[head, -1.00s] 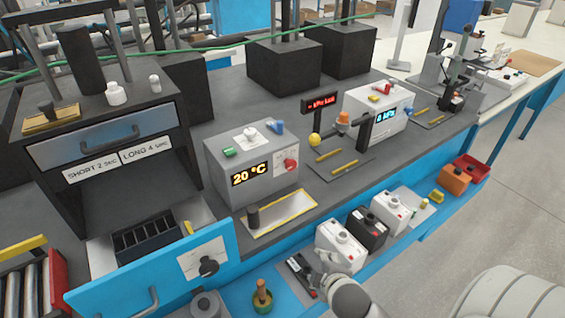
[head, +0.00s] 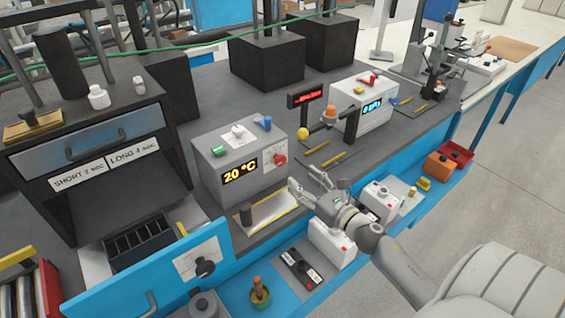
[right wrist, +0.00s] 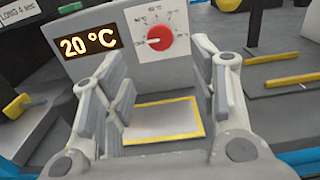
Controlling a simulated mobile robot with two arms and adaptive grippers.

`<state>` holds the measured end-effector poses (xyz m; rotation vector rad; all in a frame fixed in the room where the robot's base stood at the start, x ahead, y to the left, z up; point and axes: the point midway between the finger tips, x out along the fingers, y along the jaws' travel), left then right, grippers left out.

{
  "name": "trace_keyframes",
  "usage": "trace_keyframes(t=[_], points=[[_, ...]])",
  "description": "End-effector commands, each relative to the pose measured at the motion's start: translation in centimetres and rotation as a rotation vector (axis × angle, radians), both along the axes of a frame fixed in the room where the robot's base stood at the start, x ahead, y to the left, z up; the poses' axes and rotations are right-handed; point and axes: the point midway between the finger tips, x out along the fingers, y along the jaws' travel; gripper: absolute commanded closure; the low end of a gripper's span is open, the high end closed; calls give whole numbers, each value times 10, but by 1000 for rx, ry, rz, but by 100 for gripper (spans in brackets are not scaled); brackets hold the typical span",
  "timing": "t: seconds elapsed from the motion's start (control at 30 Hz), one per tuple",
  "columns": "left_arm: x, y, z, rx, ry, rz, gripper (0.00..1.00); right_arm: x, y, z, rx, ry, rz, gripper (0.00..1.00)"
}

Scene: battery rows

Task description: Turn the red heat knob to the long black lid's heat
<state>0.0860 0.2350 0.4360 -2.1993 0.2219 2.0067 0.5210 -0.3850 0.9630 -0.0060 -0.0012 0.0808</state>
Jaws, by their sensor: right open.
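The red heat knob (head: 280,160) is on a white dial plate on the front of the grey heater box (head: 222,185). In the right wrist view the red knob (right wrist: 160,38) sits among temperature marks too small to read surely. The lit display (head: 240,171) reads 20 °C. A long black piece with white labels (head: 300,268) lies on the blue ledge; I cannot tell if it is the long black lid. My right gripper (head: 303,178) is open and empty, in front of and a little below the knob, apart from it. My left gripper is not in view.
White battery boxes (head: 330,240) stand on the ledge under my right arm. The blue drawer front (head: 130,275) sticks out at left.

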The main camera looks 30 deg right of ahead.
Motion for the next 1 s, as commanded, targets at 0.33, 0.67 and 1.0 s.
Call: trace_keyframes(t=[0.33, 0.67, 1.0], points=[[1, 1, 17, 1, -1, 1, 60, 54, 4, 3, 6, -2, -3, 46], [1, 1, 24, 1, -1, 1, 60, 92, 7, 1, 6, 0, -3, 46], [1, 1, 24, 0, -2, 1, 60, 98, 8, 0, 6, 0, -2, 46]])
